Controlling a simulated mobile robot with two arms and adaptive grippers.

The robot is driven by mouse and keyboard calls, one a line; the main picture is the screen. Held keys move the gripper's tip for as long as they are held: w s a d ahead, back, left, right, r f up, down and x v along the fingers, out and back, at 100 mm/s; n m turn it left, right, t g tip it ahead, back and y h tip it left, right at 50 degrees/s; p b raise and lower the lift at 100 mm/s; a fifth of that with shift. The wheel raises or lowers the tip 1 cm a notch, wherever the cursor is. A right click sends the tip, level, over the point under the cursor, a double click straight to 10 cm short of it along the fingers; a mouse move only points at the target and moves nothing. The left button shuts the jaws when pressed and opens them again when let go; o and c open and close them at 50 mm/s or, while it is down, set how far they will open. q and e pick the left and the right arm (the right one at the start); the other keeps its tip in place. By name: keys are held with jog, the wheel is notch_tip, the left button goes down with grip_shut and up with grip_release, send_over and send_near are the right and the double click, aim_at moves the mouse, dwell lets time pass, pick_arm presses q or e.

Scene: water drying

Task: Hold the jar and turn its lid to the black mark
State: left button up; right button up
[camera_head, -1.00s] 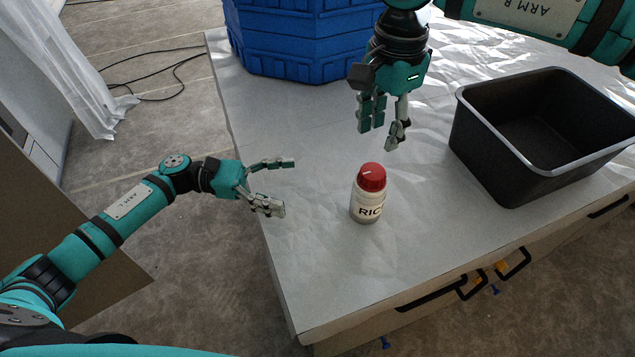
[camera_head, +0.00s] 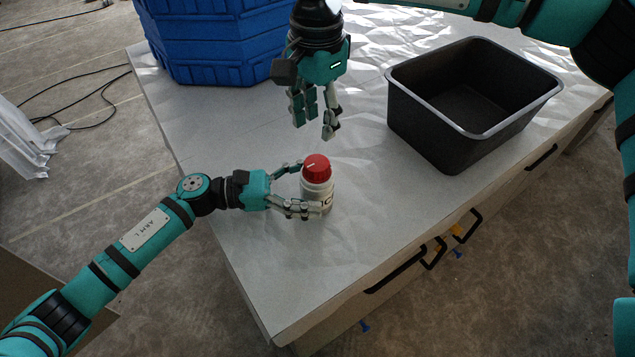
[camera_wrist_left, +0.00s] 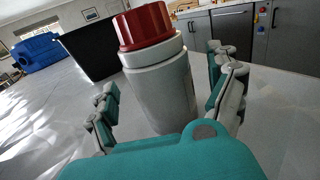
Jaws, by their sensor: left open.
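The white jar (camera_head: 319,189) stands upright on the table with a red lid (camera_head: 317,168) on it. A short pale line shows on the lid's top; I cannot make out a black mark. My left gripper (camera_head: 306,187) is open, with its fingers on either side of the jar's body. The left wrist view shows the jar (camera_wrist_left: 165,95) between the spread fingers, its red lid (camera_wrist_left: 145,27) above them; contact is unclear. My right gripper (camera_head: 314,126) hangs behind and above the lid, fingers pointing down, apart and empty. The jar's label is partly hidden by the left fingers.
A black open bin (camera_head: 440,125) stands to the right on the pale table (camera_head: 225,215). A large blue container (camera_head: 215,45) stands at the back left. The table's front edge and drawer handles lie at the lower right. The tabletop in front of the jar is clear.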

pick_arm(q)
jog(key=shift+w+d, duration=0.1)
jog(key=shift+d, duration=0.85)
